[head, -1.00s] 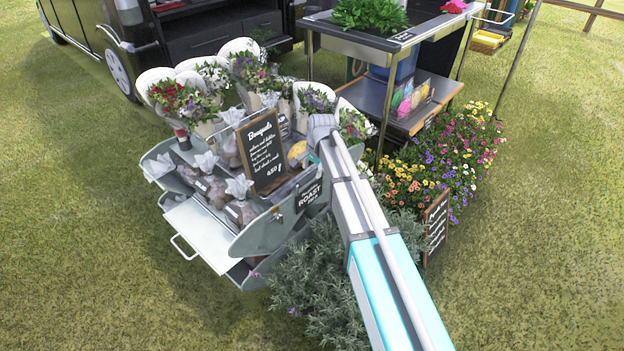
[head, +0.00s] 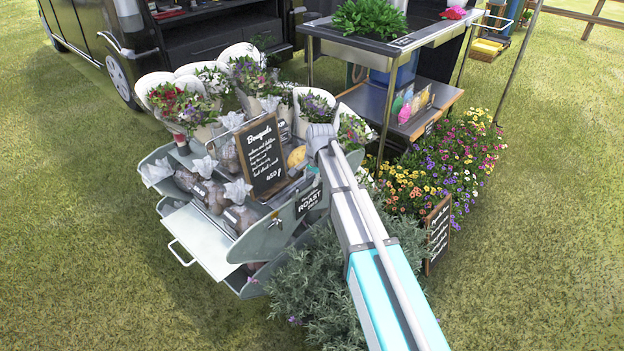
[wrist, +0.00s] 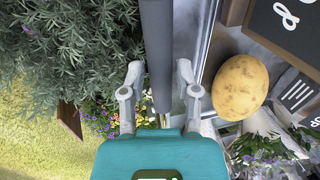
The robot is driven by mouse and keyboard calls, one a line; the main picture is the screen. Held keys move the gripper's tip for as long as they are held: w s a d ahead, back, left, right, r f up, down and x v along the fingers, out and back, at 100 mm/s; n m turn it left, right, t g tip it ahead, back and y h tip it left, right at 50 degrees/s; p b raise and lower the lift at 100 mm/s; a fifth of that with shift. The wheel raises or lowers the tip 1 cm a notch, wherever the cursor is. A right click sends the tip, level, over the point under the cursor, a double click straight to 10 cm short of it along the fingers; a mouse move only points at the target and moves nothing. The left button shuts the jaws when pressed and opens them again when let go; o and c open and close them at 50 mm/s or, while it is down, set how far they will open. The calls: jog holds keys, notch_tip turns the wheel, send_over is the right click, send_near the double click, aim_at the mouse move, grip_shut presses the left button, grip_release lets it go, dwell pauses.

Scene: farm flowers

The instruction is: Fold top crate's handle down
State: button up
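A grey display cart (head: 207,236) with bouquets, bags and a chalkboard (head: 262,155) stands left of my arm. A potato (wrist: 240,87) is close to my gripper's right. A leafy bush (head: 318,295) and flowers (head: 455,160) border my arm. Open grass lies at right.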

grip_shut()
jog(key=shift+d, duration=0.1)
jog(key=shift+s, duration=0.15)
jog(key=s+d+f+t+y+b, duration=0.1)
jog(key=t+y+b, duration=0.1)
jog(key=b, duration=0.4)
jog(key=s+d+f+t+y+b, duration=0.1)
jog(key=t+y+b, duration=0.2)
jog(key=y+b, duration=0.2)
jog(key=d+f+t+y+b, duration=0.1)
jog(key=f+t+y+b, duration=0.1)
jog(key=b, duration=0.5)
jog(key=shift+s+d+t+y+b, duration=0.2)
jog(key=shift+s+t+y+b, duration=0.2)
jog(key=shift+t+y, duration=0.35)
jog(key=shift+r+y, duration=0.1)
jog(key=shift+y, duration=0.15)
